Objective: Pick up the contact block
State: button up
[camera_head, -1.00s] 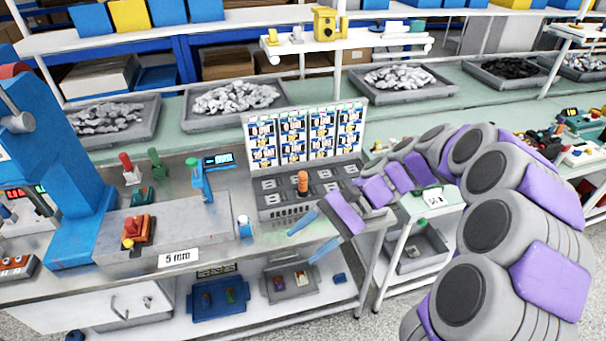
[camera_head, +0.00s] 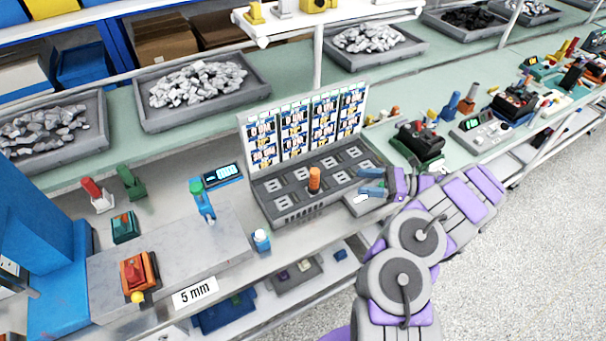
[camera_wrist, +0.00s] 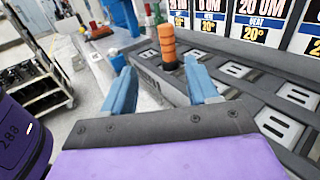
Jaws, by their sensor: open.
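A ribbed orange cylinder (camera_head: 315,180) stands upright in the dark slotted tray (camera_head: 283,212) in front of the card panel. I take it as the likely contact block, but cannot be sure. It also shows in the wrist view (camera_wrist: 166,42), with a dark base, beyond and between my fingertips. My gripper (camera_head: 360,182) is at the tray's right end, its blue fingers pointing left toward the cylinder. In the wrist view my gripper (camera_wrist: 158,75) is open, with nothing between its fingers.
The card panel (camera_head: 305,125) stands upright behind the tray. A small white-and-blue part (camera_head: 261,240) is left of the tray, near the bench's front edge. A blue-and-green device (camera_head: 203,202) stands further left. A black-and-red device (camera_head: 418,142) is to the right.

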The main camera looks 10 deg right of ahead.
jog(key=shift+w+d+f, duration=0.15)
jog(key=shift+d+f, duration=0.2)
jog(key=shift+f, duration=0.05)
jog(key=shift+w+a+f+b, duration=0.1)
jog(key=shift+w+a+b, duration=0.2)
jog(key=shift+w+a, duration=0.1)
jog(key=b, duration=0.2)
send_near(314, 176)
jog(key=a, duration=0.1)
jog(key=w+a+f, duration=0.1)
jog(key=a, duration=0.1)
jog(key=w+a+f, duration=0.1)
jog(key=a, duration=0.1)
jog(key=shift+w+a, duration=0.2)
jog(key=shift+w, duration=0.05)
jog(key=shift+w+d, duration=0.15)
jog(key=shift+d, duration=0.3)
jog(key=shift+w+a, duration=0.1)
jog(key=shift+w, duration=0.05)
jog(key=b+x, duration=0.1)
jog(key=x, duration=0.4)
jog(key=shift+a+r, duration=0.15)
jog(key=shift+a, duration=0.2)
jog(key=shift+d, duration=1.1)
jog(key=c, duration=0.6)
jog(key=shift+c, duration=0.8)
jog(key=shift+a, duration=0.7)
grip_shut()
jog(key=shift+d, duration=0.1)
